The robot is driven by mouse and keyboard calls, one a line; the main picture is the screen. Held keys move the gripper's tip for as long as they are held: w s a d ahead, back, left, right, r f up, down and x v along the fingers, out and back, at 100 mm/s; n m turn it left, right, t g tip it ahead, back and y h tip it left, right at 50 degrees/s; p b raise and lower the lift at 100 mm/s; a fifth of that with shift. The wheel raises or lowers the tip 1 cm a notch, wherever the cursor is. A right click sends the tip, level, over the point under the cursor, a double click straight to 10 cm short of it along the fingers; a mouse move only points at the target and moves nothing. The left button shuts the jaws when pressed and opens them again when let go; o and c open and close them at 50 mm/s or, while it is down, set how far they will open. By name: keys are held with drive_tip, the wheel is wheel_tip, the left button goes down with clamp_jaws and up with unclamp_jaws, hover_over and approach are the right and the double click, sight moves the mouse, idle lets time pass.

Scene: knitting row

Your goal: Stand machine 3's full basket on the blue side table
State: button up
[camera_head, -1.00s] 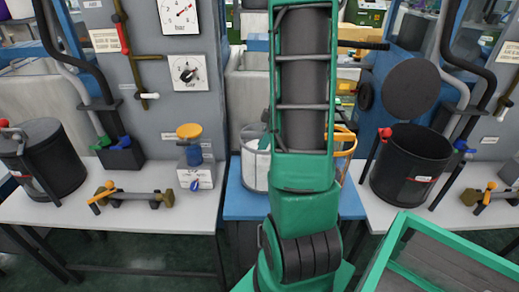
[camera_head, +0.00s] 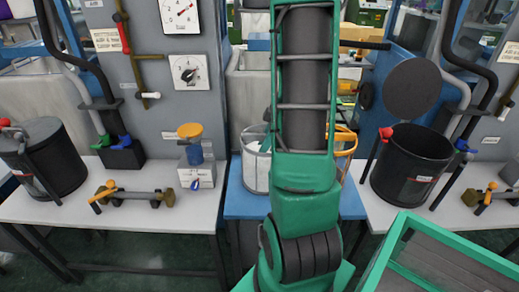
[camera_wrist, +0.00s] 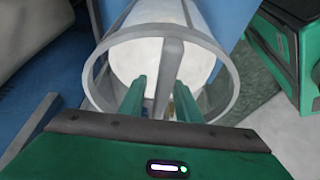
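A basket with a grey rim and white contents (camera_head: 255,172) appears at the blue side table (camera_head: 240,205), partly hidden by my green arm. In the wrist view I look down on the basket's grey round rim (camera_wrist: 96,88), a grey bar across it and the white roll inside. My gripper (camera_wrist: 160,90) has a green finger on each side of that bar. A gap shows between the left finger and the bar, so the fingers do not look closed on it. In the head view the gripper is hidden behind my arm. No machine number is readable.
An orange-rimmed container (camera_head: 346,145) shows right of my arm, close to the basket. White tables flank the blue table, with a black bin (camera_head: 410,165) at right and another (camera_head: 42,160) at left. A green-framed tray (camera_head: 395,235) is at lower right.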

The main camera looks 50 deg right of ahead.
drive_tip(key=v, duration=1)
drive_tip(key=shift+s+d+r, duration=0.1)
drive_tip(key=shift+r, duration=0.2)
drive_tip(key=shift+a+r, duration=0.15)
drive_tip(key=shift+a, duration=0.15)
drive_tip(key=s+a+m+g, duration=0.25)
drive_tip(key=a+m, duration=0.35)
drive_tip(key=a, duration=0.4)
drive_tip(key=s+a+m+g+h, duration=0.1)
drive_tip(key=s+a+m+h, duration=0.1)
drive_tip(key=s+a+m, duration=0.5)
drive_tip(key=s+m, duration=0.1)
drive_tip(key=s, duration=0.2)
drive_tip(key=shift+a+m+h, duration=0.25)
drive_tip(key=shift+m+h, duration=0.05)
drive_tip(key=shift+w+d+f, duration=0.15)
drive_tip(key=shift+w+f, duration=0.2)
drive_tip(key=shift+w, duration=0.2)
